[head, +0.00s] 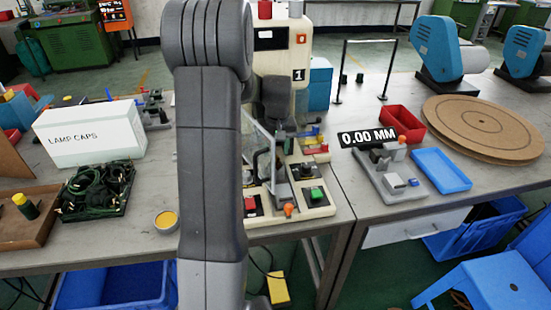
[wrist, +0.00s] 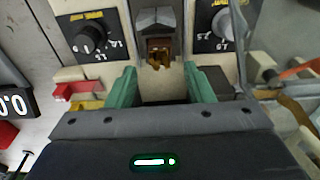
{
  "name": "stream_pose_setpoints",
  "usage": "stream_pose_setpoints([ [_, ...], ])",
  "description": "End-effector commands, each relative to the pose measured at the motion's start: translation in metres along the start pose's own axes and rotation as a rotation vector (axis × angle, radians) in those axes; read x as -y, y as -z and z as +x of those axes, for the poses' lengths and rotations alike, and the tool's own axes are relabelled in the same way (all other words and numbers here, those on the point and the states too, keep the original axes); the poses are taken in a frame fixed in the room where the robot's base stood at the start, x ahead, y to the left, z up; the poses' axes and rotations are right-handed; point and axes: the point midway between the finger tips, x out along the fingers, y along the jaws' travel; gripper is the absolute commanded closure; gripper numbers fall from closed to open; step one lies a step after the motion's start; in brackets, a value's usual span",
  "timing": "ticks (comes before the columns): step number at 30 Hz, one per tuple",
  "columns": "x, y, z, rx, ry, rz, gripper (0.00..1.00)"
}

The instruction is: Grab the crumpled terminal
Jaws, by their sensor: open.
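A small brown, coppery piece (wrist: 160,56) that looks like the crumpled terminal sits in the grey die slot of the machine, at the upper middle of the wrist view. Its exact shape is hard to make out. My gripper (wrist: 160,77) is open, with its two green fingers apart and pale surface showing between them. The piece lies just beyond the fingertips, roughly centred between them, and nothing is held. In the head view my arm covers part of the machine (head: 299,62), and I cannot see the terminal there.
A clear guard (head: 258,150) stands at the machine's front. To the right are a gauge (head: 392,178), a blue tray (head: 441,170) and a red bin (head: 402,121). A lamp caps box (head: 90,134) stands left.

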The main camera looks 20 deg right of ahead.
Motion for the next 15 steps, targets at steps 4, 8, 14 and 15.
stream_pose_setpoints([
  [4,0.000,0.000,0.018,0.001,0.000,0.000,0.53],
  [8,0.000,0.000,0.022,0.000,0.000,0.000,0.53],
  [14,0.000,0.000,0.021,0.000,0.000,0.000,0.63],
  [15,0.000,0.000,0.021,0.000,0.000,0.000,0.70],
])
